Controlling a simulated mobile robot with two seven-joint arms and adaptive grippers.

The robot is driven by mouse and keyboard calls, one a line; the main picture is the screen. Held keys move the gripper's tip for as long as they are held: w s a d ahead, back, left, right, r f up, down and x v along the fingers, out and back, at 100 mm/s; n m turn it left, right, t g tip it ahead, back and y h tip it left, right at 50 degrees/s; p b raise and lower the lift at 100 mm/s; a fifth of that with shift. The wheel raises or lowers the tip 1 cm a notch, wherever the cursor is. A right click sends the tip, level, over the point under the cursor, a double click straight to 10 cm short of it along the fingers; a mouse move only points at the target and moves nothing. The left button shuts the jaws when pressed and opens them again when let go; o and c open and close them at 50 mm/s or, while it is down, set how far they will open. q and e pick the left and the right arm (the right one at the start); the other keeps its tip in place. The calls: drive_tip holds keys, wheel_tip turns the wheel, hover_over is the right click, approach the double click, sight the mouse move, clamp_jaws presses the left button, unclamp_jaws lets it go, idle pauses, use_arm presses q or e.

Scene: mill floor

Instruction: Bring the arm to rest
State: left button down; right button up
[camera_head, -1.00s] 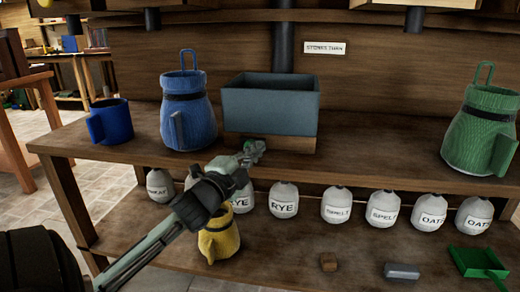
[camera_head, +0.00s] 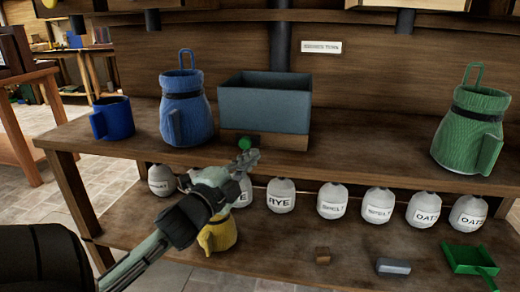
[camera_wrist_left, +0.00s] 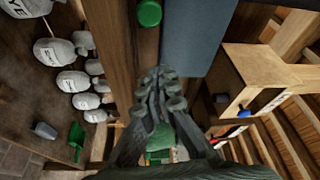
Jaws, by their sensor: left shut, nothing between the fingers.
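My left arm reaches in from the lower left in the head view. My left gripper (camera_head: 252,157) is shut and empty, just in front of the upper shelf's edge. A small green cylinder (camera_head: 245,143) sits by the foot of the blue-grey bin (camera_head: 265,103), just beyond the fingertips. In the left wrist view the shut fingers (camera_wrist_left: 160,78) point toward the green cylinder (camera_wrist_left: 149,13), with a gap between them. My right gripper is in neither view.
The upper shelf (camera_head: 360,150) holds a blue mug (camera_head: 113,119), a blue jug (camera_head: 186,112) and a green jug (camera_head: 468,130). Below are several labelled white sacks (camera_head: 331,201), a yellow jug (camera_head: 220,236) partly behind my arm, and a green scoop (camera_head: 470,259).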

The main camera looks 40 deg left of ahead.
use_arm(q)
drive_tip(key=shift+v, duration=1.6)
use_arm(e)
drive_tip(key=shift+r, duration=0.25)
use_arm(q)
drive_tip(key=s+d+f+n+g, duration=0.15)
drive_tip(key=f+n+g, duration=0.25)
drive_tip(key=f, duration=0.9)
drive_tip(key=s+d+f+n+g, duration=0.15)
drive_tip(key=f+n+g, duration=0.3)
drive_tip(key=f, duration=0.75)
drive_tip(key=s+d+f+n+g+h+p, duration=0.1)
drive_tip(key=s+d+f+n+g+h, duration=0.1)
drive_tip(key=s+d+f+g, duration=0.5)
drive_tip(key=s+d+f, duration=0.4)
drive_tip(key=d+f, duration=0.1)
drive_tip(key=f, duration=0.3)
drive_tip(key=shift+d+h, duration=0.2)
drive_tip(key=shift+h, duration=0.1)
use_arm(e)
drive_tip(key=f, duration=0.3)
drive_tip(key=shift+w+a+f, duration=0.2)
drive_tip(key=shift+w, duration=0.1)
